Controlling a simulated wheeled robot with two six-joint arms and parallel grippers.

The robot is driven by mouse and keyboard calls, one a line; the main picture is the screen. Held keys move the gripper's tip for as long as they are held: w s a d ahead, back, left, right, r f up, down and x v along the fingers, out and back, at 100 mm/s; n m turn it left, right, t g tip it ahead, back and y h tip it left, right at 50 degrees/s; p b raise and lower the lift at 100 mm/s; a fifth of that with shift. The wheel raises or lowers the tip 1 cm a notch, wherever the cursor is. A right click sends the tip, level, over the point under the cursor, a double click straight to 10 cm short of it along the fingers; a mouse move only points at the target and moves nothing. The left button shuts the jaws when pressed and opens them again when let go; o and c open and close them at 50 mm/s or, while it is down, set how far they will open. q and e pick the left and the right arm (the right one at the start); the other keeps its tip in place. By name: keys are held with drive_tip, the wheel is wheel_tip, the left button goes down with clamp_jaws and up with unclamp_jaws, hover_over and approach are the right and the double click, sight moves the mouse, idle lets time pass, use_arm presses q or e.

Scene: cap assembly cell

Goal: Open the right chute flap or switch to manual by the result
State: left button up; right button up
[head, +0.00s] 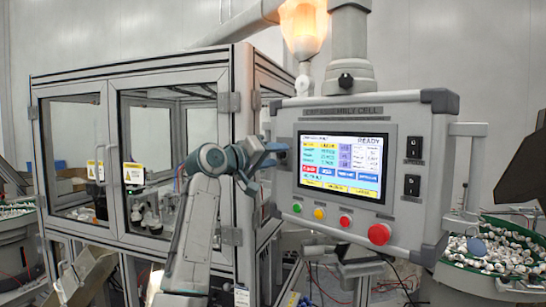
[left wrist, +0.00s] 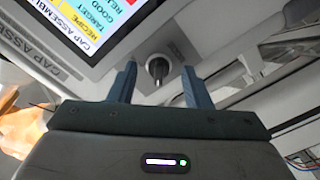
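The grey control panel (head: 330,118) hangs in the middle of the head view. Its lit screen (head: 341,163) reads READY at the top right. My left gripper (head: 279,153) is at the panel's left edge. In the left wrist view my left gripper (left wrist: 158,82) is open. A black round knob (left wrist: 158,66) on the panel face shows between its fingertips, with a gap on each side. I cannot tell how near the fingers are in depth. I cannot make out a chute flap. My right gripper is not in view.
Two black switches (head: 414,147) (head: 412,185) sit right of the screen. A red button (head: 379,234) and smaller coloured buttons are below it. A glazed cell (head: 170,100) stands behind my left arm. A green-rimmed bowl of caps (head: 490,283) is at the right.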

use_arm(q)
drive_tip(key=shift+s+a, duration=0.15)
drive_tip(key=shift+a, duration=0.05)
drive_tip(key=b+v, duration=0.5)
drive_tip(key=v, duration=0.5)
drive_tip(key=shift+s+b, duration=0.15)
drive_tip(key=shift+b, duration=0.15)
drive_tip(key=shift+a+r, duration=0.1)
